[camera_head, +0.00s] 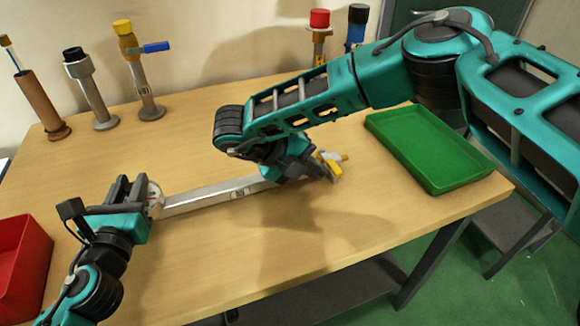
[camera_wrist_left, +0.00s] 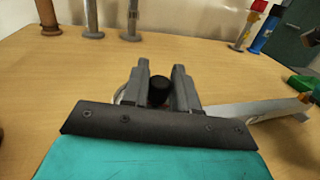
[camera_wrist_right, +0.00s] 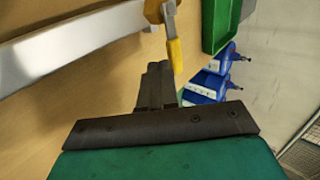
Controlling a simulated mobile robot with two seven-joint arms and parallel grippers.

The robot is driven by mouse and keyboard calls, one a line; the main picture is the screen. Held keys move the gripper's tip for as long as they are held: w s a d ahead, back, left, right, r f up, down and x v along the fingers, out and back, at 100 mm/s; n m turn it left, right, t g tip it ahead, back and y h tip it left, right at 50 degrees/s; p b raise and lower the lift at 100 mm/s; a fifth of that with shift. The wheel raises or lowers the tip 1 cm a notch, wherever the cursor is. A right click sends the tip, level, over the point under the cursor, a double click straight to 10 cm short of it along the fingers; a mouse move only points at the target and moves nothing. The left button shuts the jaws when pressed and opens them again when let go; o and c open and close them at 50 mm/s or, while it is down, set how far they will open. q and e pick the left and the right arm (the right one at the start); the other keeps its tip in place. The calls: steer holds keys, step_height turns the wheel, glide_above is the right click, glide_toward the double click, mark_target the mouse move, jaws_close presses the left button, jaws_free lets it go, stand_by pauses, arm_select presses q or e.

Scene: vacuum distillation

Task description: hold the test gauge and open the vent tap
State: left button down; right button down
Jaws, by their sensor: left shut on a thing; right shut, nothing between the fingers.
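The test gauge (camera_head: 155,200), with a pale round dial, is at the left end of a silver bar (camera_head: 215,193) on the table. My left gripper (camera_head: 134,186) is shut on the gauge. In the left wrist view a black round part of it (camera_wrist_left: 159,91) shows between the fingers, and the dial is mostly hidden. The vent tap (camera_head: 331,163), with a yellow lever, is at the bar's right end. My right gripper (camera_head: 312,172) is shut and empty beside the tap. In the right wrist view the yellow lever (camera_wrist_right: 174,55) is just beyond the closed fingertips (camera_wrist_right: 159,66); contact is unclear.
Several upright fittings, including a yellow-topped one with a blue lever (camera_head: 145,80), stand along the back. A green tray (camera_head: 430,150) is at the right and a red bin (camera_head: 22,265) at the left. The table front is clear. Blue things (camera_wrist_right: 210,82) show beyond the table edge.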

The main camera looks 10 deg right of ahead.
mark_target(338, 171)
steer(key=shift+d, duration=0.4)
steer(key=shift+d, duration=0.1)
steer(key=d+n+t, duration=0.2)
steer(key=n, duration=0.1)
steer(key=shift+s+y, duration=0.3)
steer(key=shift+y, duration=0.1)
steer(key=d+n+t, duration=0.1)
steer(key=d+n+t+y, duration=0.1)
steer(key=n, duration=0.1)
steer(key=shift+t, duration=0.3)
steer(key=shift+w+d, duration=0.2)
steer(key=shift+d, duration=0.45)
steer(key=shift+w+d, duration=0.2)
steer(key=shift+d, duration=0.4)
steer(key=shift+w+d, duration=0.75)
steer(key=shift+d, duration=0.1)
steer(key=shift+a, duration=0.1)
